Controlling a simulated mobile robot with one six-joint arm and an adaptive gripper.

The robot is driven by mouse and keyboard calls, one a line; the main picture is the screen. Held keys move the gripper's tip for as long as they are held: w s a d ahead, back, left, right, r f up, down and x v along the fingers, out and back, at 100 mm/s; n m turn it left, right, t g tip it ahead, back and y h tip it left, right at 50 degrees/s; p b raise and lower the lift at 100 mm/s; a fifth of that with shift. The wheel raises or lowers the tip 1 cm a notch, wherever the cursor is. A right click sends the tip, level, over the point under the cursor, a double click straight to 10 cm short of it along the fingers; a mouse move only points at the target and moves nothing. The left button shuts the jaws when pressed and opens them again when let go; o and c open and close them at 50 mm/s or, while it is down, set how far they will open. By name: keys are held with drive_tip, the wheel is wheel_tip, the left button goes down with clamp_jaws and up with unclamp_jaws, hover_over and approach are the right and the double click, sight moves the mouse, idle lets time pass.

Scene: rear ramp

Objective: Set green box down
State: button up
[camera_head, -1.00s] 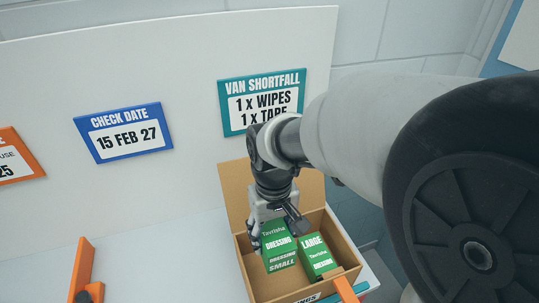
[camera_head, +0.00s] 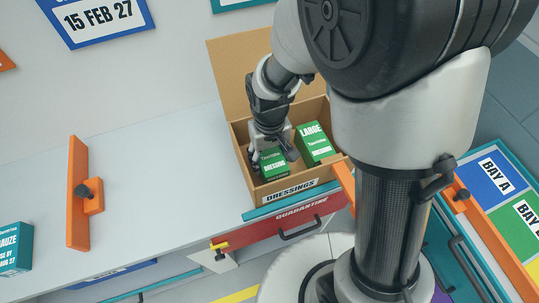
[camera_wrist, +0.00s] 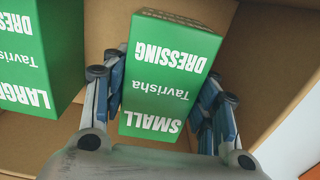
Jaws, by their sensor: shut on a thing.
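The green box (camera_head: 274,163), labelled small dressing, is inside the open cardboard box (camera_head: 243,171) marked "DRESSINGS". My gripper (camera_head: 272,150) points down into the carton and is shut on it. In the wrist view the green box (camera_wrist: 168,80) sits between both fingers (camera_wrist: 160,115), its label facing the camera. A second green box (camera_head: 314,145), labelled large dressing, stands beside it on the right in the head view; in the wrist view it (camera_wrist: 38,58) is at the left. Whether the held box touches the carton floor cannot be told.
The carton stands at the counter's edge above a red drawer marked "QUARANTINE" (camera_head: 290,217). The counter between is clear.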

sight(270, 155)
drive_tip(key=shift+f, duration=0.15)
drive_tip(key=o, duration=1.2)
wheel_tip(270, 155, up, 12)
drive_tip(key=p, duration=0.4)
drive_tip(key=s+d+r+m+t, duration=0.3)
drive_tip(key=s+d+r+t, duration=0.1)
drive_tip(key=s+d+r, duration=0.7)
wheel_tip(270, 155, up, 2)
drive_tip(key=s, duration=0.2)
drive_tip(key=shift+s+r+t, duration=0.2)
drive_tip(key=shift+s+t, duration=0.1)
